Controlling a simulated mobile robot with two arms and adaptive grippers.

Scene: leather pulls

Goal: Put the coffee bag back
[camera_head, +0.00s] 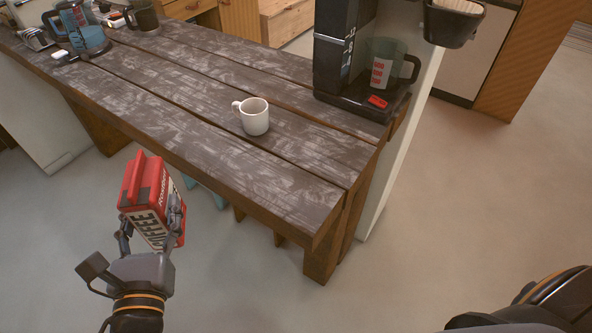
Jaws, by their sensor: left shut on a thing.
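A red coffee bag (143,190) with a white label reading "COFFEE" is held in my left gripper (150,232) at the lower left. The gripper is shut on the lower part of the bag. The bag is tilted and is in the air in front of the near long edge of the wooden counter (200,95), apart from it. My right gripper does not show; only a dark part of my own body is at the lower right.
A white mug (254,116) stands mid-counter. A black coffee maker (340,60) with a glass carafe (384,68) stands at the right end. A kettle (78,24) and a dark mug (143,14) are at the far left. Much of the counter between is bare.

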